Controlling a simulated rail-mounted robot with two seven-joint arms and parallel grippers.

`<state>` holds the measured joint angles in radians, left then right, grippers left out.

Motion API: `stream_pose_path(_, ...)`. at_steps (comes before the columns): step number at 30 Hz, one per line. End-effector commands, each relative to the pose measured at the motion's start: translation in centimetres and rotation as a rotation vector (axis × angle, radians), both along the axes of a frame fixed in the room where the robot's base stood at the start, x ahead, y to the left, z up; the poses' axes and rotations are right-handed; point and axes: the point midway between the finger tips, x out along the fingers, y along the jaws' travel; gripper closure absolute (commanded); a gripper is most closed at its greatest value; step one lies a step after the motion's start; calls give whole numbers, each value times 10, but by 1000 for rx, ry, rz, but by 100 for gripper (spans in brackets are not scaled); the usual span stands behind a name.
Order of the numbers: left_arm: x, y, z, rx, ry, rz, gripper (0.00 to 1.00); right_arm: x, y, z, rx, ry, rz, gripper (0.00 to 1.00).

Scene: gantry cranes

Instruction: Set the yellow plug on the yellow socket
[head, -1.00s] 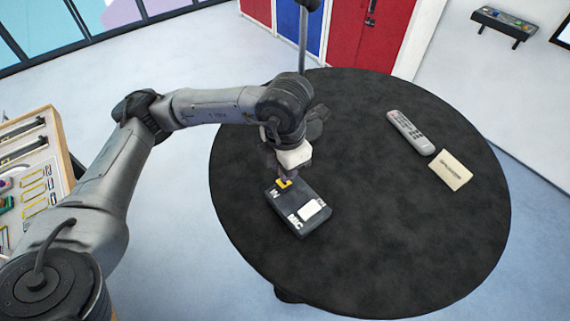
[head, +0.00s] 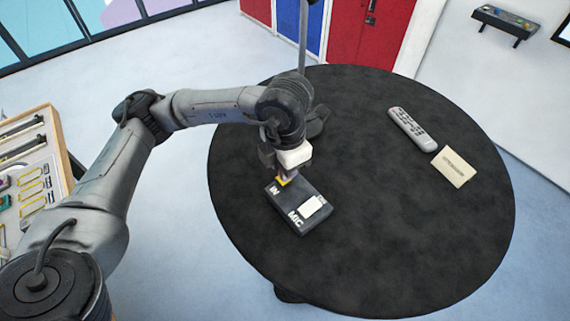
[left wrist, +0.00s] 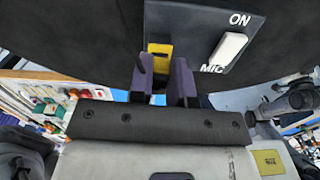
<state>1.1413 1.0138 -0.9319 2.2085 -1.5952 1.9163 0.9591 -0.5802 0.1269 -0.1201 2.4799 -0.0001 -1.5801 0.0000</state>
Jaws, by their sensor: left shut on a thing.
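My left gripper (head: 284,177) points down over the box's far left corner, by the IN label. Its purple fingers are shut on the yellow plug (left wrist: 160,64), which is mostly hidden between them. Yellow also shows at the box's edge beyond the fingertips in the left wrist view, apparently the yellow socket (left wrist: 160,47). I cannot tell whether plug and socket touch or how well they line up. My right gripper is not in view.
A grey remote (head: 412,129) and a cream card (head: 454,167) lie on the right of the table (head: 400,240). A board with several items (head: 30,165) is at the left. The table's front right is clear.

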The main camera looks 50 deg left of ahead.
Motion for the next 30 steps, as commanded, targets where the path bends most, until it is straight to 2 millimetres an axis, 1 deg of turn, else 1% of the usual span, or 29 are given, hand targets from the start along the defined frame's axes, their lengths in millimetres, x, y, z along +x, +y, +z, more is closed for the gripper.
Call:
stream_pose_path(11,0,0,0,0,0,0,100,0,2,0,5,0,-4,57)
stream_pose_path(23,0,0,-4,0,0,0,100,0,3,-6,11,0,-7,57)
stream_pose_path(30,0,0,-4,0,0,0,100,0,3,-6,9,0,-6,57)
